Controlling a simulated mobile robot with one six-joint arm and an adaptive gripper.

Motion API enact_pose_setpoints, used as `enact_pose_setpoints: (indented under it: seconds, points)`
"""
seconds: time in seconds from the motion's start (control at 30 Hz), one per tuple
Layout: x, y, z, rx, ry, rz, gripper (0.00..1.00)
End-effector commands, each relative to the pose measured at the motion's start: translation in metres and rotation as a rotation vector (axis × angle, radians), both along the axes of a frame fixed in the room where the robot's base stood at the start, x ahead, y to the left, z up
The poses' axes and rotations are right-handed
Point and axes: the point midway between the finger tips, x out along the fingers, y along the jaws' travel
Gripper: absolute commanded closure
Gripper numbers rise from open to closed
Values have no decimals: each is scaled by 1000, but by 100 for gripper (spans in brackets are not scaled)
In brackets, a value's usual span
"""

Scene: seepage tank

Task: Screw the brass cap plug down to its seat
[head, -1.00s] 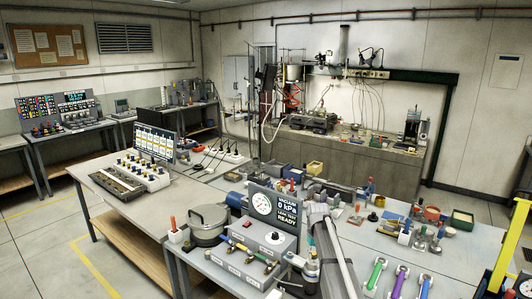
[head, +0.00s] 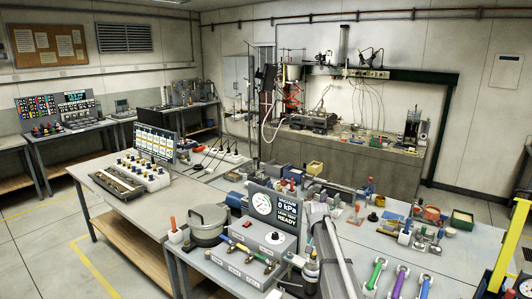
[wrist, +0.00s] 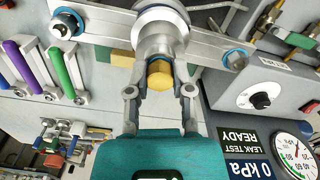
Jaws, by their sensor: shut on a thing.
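The brass cap plug (wrist: 160,73) shows in the middle of the wrist view, at the mouth of a round metal fitting (wrist: 160,32). My gripper (wrist: 160,88) comes from below in that view, with one finger on each side of the plug, and is shut on it. The plug's thread and seat are hidden, so I cannot tell how deep it sits. In the head view I cannot make out the plug or the fingers.
A metal crossbar (wrist: 105,25) with blue-ringed bolts runs behind the fitting. A grey box with a black knob (wrist: 250,101) and a pressure gauge (wrist: 290,155) stand close on the right. The display (head: 287,208) reads 0 kPa and READY. Coloured handles (wrist: 65,70) lie left.

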Motion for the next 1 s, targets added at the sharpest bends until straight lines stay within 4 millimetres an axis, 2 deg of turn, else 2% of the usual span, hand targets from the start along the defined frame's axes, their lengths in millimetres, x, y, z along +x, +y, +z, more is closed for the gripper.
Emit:
enact_pose_setpoints:
  seconds: [0.17,0.2,0.37,0.4,0.77,1.0]
  points:
    - [-1,0,0,0,1,-1,100]
    - [-1,0,0,0,1,-1,63]
    - [0,0,0,0,1,1,34]
    - [0,0,0,0,1,1,31]
    - [0,0,1,0,0,2,31]
    - [0,0,11,0,0,2,31]
